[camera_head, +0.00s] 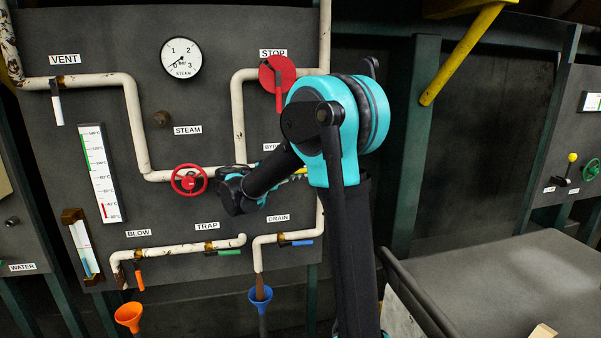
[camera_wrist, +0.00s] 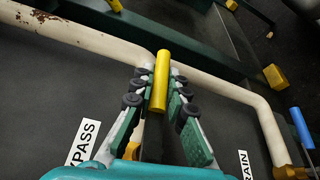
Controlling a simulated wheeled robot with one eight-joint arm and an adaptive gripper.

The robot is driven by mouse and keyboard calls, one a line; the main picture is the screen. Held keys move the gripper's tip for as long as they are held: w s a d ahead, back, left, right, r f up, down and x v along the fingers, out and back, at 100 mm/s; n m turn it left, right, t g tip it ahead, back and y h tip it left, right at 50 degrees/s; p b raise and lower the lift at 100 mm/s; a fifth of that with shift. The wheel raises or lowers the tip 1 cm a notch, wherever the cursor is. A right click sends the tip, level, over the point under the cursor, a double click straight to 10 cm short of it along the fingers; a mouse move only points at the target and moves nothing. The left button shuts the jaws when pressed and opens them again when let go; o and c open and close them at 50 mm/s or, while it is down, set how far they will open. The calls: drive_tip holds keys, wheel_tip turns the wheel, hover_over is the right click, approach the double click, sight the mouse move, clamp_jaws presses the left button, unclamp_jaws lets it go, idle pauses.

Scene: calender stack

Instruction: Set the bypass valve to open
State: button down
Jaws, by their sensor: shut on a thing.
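The bypass valve's yellow lever (camera_wrist: 159,88) stands between the fingers of my gripper (camera_wrist: 160,76) in the wrist view, and the fingers close on it from both sides. The lever appears to cross the white pipe (camera_wrist: 85,38) there, though part of it may point towards the camera. The label reading "PASS" (camera_wrist: 83,142) is partly cut off by my gripper. In the head view, my arm covers most of the valve, and only a bit of yellow (camera_head: 300,172) shows beside it. The valve body is hidden there.
A red handwheel (camera_head: 189,180) sits left of my arm on the same pipe. The red STOP valve (camera_head: 277,76) is above. The blue drain lever (camera_head: 296,243) and green trap lever (camera_head: 229,252) are below. A grey bench (camera_head: 520,285) stands at right.

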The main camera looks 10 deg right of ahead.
drive_tip(key=c, duration=1.5)
unclamp_jaws()
drive_tip(key=shift+a, duration=0.1)
drive_tip(key=v, duration=1.2)
drive_tip(key=s+d+f+m+g+y, duration=0.15)
drive_tip(key=s+d+f+y, duration=0.25)
drive_tip(key=s+d+f, duration=0.4)
drive_tip(key=s+d+f+g+y, duration=0.25)
drive_tip(key=d+f, duration=0.25)
drive_tip(key=f, duration=0.4)
drive_tip(key=s+a+f+m+t+y, duration=0.1)
drive_tip(key=s+a+f+m+y, duration=0.1)
drive_tip(key=s+f+y, duration=0.2)
drive_tip(key=s+a+f+m+y, duration=0.2)
drive_tip(key=s+f+y, duration=0.3)
drive_tip(key=s+f, duration=0.3)
drive_tip(key=s+m, duration=0.1)
drive_tip(key=s, duration=0.2)
drive_tip(key=shift+f+t, duration=0.4)
